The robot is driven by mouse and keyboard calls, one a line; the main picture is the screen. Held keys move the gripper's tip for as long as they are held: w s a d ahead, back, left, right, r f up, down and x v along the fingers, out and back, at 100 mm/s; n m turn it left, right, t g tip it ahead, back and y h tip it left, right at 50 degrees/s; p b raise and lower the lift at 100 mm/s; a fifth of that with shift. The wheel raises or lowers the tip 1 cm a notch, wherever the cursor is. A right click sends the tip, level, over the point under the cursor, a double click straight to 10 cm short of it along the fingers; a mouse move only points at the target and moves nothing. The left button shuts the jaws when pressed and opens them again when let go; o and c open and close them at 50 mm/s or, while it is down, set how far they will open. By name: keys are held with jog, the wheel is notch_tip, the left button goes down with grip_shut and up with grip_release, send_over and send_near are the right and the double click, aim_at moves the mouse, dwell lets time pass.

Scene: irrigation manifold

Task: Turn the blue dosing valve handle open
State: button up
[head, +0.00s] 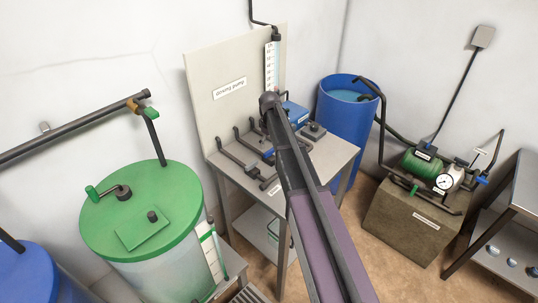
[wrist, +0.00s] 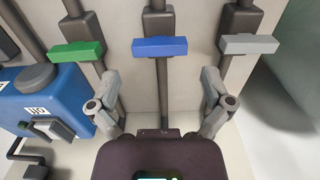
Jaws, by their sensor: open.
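The blue valve handle (wrist: 160,47) is a short bar near the top middle of the wrist view. It lies crosswise over its dark grey vertical pipe. In the head view a small piece of blue (head: 268,153) shows beside my arm on the bench. My gripper (wrist: 160,82) is open in the wrist view, one finger to each side of the blue handle's pipe. The fingers appear below the handle in the picture, with nothing between them but the pipe behind. In the head view my arm covers the gripper.
A green handle (wrist: 76,52) and a grey handle (wrist: 247,44) flank the blue one closely on parallel pipes. A blue pump box (wrist: 45,100) stands left of my fingers. The bench (head: 340,150) carries the fittings before an upright panel (head: 222,70). A blue barrel (head: 335,115) stands behind right.

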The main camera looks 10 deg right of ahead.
aim_at(269, 151)
jog(key=shift+f+b, duration=1.65)
jog(key=shift+f, duration=0.35)
jog(key=c, duration=0.9)
